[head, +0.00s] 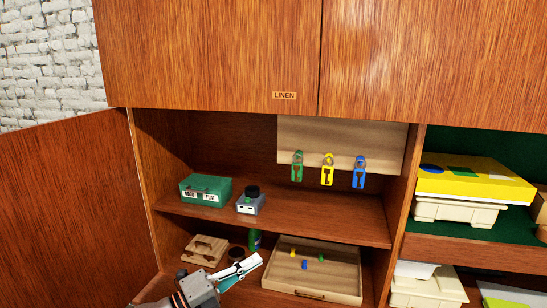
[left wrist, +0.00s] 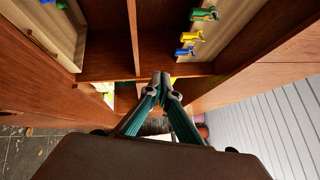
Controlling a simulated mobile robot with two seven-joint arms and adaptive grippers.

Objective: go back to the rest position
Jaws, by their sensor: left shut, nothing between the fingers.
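My left gripper (head: 254,262) is in front of the lower shelf in the head view, its fingers pointing up and to the right. In the left wrist view its fingertips (left wrist: 161,77) are closed together, with nothing between them. Nothing touches it that I can make out. My right gripper is in neither view.
An open door (head: 70,205) stands at the left. A green box (head: 205,190) and a grey stamp-like device (head: 250,203) stand on the upper shelf. A wooden tray (head: 342,280) lies below.

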